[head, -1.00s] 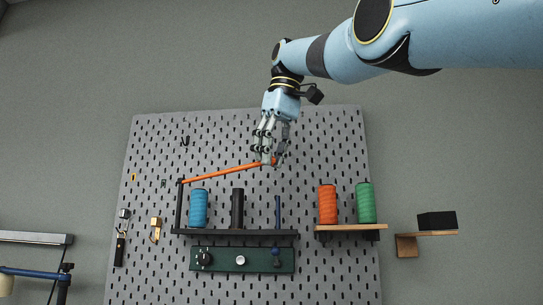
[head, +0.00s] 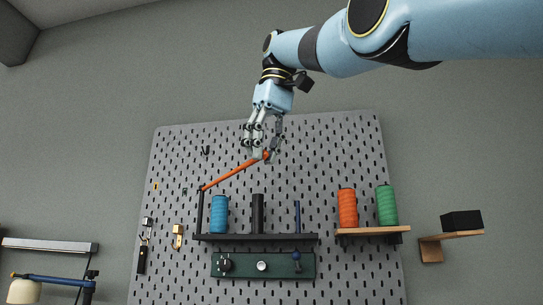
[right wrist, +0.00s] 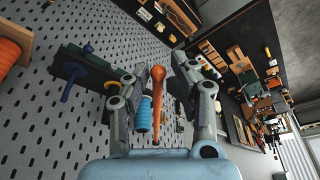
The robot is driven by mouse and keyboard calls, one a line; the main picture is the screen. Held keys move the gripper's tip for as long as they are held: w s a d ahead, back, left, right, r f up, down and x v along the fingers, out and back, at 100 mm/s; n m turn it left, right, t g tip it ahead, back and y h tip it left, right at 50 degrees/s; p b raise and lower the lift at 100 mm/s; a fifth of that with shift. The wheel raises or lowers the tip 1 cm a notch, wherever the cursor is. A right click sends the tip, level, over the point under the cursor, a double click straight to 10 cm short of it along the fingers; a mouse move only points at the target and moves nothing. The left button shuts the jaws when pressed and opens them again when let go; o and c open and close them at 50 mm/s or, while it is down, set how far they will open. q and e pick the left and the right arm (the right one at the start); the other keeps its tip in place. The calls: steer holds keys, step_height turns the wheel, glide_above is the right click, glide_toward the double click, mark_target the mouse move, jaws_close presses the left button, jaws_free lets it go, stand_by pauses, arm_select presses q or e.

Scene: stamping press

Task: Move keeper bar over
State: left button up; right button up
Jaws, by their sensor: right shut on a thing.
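The keeper bar (head: 234,171) is a thin orange bar. Its left end meets the top of a dark post (head: 200,213) on the black shelf, and it slopes up to the right. My right gripper (head: 262,154) is shut on the bar's free right end, above the shelf and in front of the pegboard. In the right wrist view the orange bar (right wrist: 170,98) runs between the two fingers, its knobbed end toward the top. Below the bar stand a blue spool (head: 219,214), a black spindle (head: 258,214) and a thin blue peg (head: 297,215). My left gripper does not show.
The black shelf (head: 215,238) sits above a green panel with knobs (head: 240,266). An orange spool (head: 347,207) and a green spool (head: 387,205) stand on a wooden shelf at right. A black box (head: 461,220) rests farther right. The upper pegboard (head: 330,140) is mostly clear.

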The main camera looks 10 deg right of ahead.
steer(key=shift+s+a+b, duration=0.2)
steer(key=shift+s+a, duration=0.1)
steer(key=shift+a, duration=0.35)
steer(key=shift+s+a+b, duration=0.15)
steer(key=shift+s+a, duration=0.15)
steer(key=shift+a, duration=0.3)
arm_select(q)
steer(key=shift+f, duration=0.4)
